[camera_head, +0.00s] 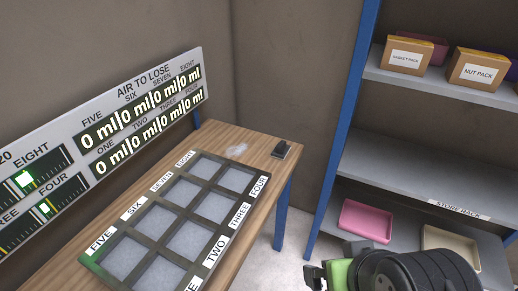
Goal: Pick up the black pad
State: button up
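A small black pad (281,148) lies on the wooden table (222,130) near its far right corner. Something dark and raised sits on it, too small to make out. My gripper (314,275) shows in part at the bottom right, beside a green part and a thick black ribbed link of my arm. It is below and to the right of the pad, well apart from it. The fingers are mostly hidden or cut off, so their opening cannot be made out.
A dark tray (149,213) with several labelled square cells fills the table's middle. A display board (140,82) stands behind it. A blue-posted store rack (403,170) at the right holds cartons (476,69), a pink bin (366,221) and a cream bin (449,247).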

aim_at(281, 151)
jog(key=i+l+u, duration=0.2)
jog(key=u, duration=0.3)
jog(key=i+l+u, duration=0.25)
jog(key=u, duration=0.2)
jog(key=i+l+u, duration=0.1)
jog(key=l+u, duration=0.4)
jog(key=i+l+u, duration=0.1)
jog(key=l+u, duration=0.25)
jog(key=u, duration=0.15)
jog(key=l+u, duration=0.5)
jog(key=j, duration=0.1)
